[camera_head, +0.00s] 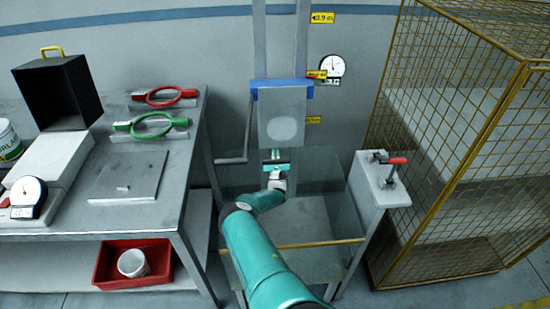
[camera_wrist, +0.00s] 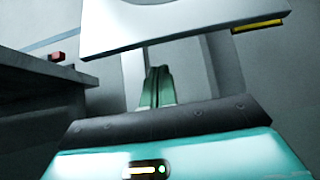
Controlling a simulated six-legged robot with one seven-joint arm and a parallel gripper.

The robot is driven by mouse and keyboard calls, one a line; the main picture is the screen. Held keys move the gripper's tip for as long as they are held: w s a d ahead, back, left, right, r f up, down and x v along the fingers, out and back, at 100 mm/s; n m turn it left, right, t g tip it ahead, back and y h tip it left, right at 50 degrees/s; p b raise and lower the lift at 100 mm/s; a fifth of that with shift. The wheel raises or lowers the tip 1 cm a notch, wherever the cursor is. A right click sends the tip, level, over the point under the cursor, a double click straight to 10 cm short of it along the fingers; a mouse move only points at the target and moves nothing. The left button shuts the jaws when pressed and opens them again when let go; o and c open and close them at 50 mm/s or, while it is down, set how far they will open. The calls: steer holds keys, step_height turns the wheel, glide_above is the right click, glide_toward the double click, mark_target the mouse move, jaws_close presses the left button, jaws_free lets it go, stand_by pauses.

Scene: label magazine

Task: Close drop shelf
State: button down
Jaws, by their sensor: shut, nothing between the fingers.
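A light grey panel with a pale oval mark (camera_head: 282,118), which looks like the drop shelf, hangs nearly upright below a blue bar (camera_head: 282,86) on a tall column. In the wrist view the panel's lower edge (camera_wrist: 185,36) crosses the top of the picture, just above and beyond my fingers. My gripper (camera_head: 276,155) is at the panel's bottom edge in the head view. Its two green fingers (camera_wrist: 157,82) are together and empty in the wrist view. I cannot tell whether the fingertips touch the panel.
A clear-walled enclosure (camera_head: 320,170) surrounds my forearm, with a yellow bar (camera_head: 320,243) along its front. A crank handle (camera_head: 231,160) is left of the panel. A grey bench (camera_head: 75,215) stands left. A pedestal with a red-handled clamp (camera_head: 380,185) and a yellow mesh cage (camera_head: 455,150) stand right.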

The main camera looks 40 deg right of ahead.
steer(key=shift+s+a+r, duration=0.15)
steer(key=shift+s+a, duration=0.5)
steer(key=shift+s, duration=0.1)
steer(key=shift+s+a+r, duration=0.15)
steer(key=shift+s+a, duration=0.45)
steer(key=shift+s, duration=0.1)
steer(key=shift+a, duration=0.2)
